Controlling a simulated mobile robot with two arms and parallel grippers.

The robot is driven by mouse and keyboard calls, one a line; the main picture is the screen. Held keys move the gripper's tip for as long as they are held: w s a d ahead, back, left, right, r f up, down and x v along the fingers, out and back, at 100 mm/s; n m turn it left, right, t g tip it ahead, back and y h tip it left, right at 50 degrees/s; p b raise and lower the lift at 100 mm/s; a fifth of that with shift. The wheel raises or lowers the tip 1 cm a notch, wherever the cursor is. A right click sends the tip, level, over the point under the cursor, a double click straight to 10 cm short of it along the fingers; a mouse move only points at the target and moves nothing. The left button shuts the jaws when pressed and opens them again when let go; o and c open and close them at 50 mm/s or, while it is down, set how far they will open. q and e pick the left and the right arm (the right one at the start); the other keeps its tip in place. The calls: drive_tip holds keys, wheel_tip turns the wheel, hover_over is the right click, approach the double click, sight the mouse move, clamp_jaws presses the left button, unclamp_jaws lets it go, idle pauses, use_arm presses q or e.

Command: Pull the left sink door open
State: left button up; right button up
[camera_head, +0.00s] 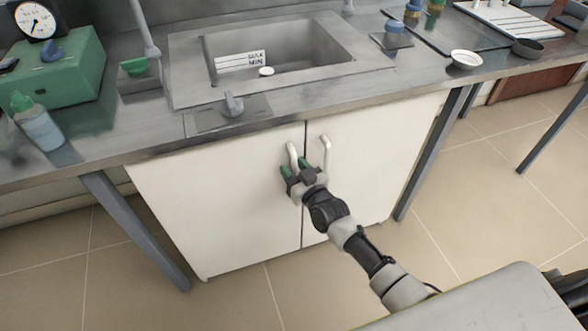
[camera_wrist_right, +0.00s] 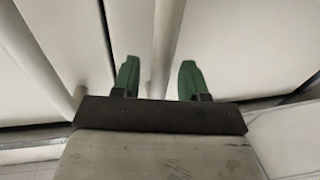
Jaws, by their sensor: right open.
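Under the sink is a white cabinet with two doors. The left sink door (camera_head: 215,200) stands shut against the right door (camera_head: 380,150), a dark vertical seam between them. The left door's pale bar handle (camera_head: 291,150) is beside the seam. My right gripper (camera_head: 293,167) is at its lower end, with green fingertips open. In the right wrist view, a pale bar (camera_wrist_right: 165,45) runs between the two open fingers (camera_wrist_right: 158,80), with gaps at its sides. Whether a finger touches it, I cannot tell. My left gripper is not in view.
The right door's handle (camera_head: 326,152) is close to the right of my gripper. Above is the metal counter (camera_head: 140,135) with a sink basin (camera_head: 280,75). Grey table legs (camera_head: 135,230) flank the cabinet. The tiled floor in front (camera_head: 240,305) is clear.

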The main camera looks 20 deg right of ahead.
drive_tip(key=shift+w, duration=0.1)
clamp_jaws()
idle(0.4)
